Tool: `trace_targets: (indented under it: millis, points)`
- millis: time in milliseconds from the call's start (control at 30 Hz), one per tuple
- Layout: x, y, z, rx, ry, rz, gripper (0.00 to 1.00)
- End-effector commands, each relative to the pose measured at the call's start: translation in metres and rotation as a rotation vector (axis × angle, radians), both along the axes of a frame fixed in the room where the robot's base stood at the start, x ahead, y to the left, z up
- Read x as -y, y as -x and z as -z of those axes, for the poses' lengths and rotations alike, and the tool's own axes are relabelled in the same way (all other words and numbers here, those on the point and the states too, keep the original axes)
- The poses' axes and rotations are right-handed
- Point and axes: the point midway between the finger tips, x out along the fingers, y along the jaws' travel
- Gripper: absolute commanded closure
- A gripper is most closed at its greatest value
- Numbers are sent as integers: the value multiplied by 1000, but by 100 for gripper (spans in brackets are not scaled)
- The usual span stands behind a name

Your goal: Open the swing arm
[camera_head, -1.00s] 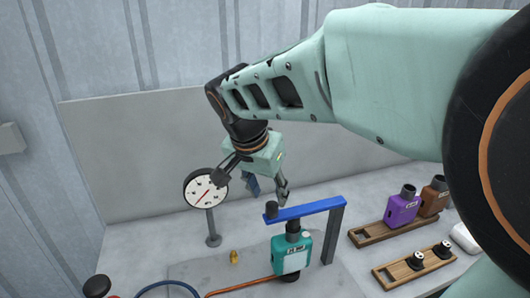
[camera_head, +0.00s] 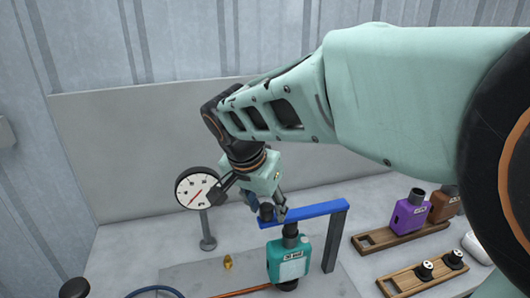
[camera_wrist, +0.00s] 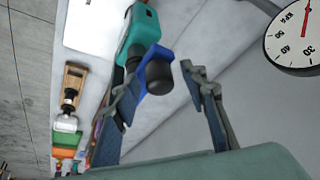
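The swing arm is a blue bar (camera_head: 308,213) on a dark grey post (camera_head: 334,240), with a black knob (camera_head: 266,212) at its left end. In the wrist view the black knob (camera_wrist: 159,74) and the blue bar end (camera_wrist: 148,86) show just beyond and between the open fingers. My gripper (camera_head: 268,208) is open at the bar's left end, its fingers on either side of the knob. I cannot tell whether they touch it. A teal muffler (camera_head: 289,262) stands under the bar, its black neck just below it.
A round dial gauge (camera_head: 197,188) on a stand is left of my gripper. A small brass piece (camera_head: 228,262) stands on the table. Wooden trays at right hold a purple muffler (camera_head: 409,212), a brown one (camera_head: 443,205) and two black fittings (camera_head: 424,270). A grey wall panel is behind.

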Motion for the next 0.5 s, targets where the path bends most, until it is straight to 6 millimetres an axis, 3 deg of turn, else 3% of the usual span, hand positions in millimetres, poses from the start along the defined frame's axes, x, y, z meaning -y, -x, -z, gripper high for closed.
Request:
trace_targets:
  millis: [67,367,500]
  points:
    - [0,0,0,0,0,0,65]
    - [0,0,0,0,0,0,98]
    - [0,0,0,0,0,0,100]
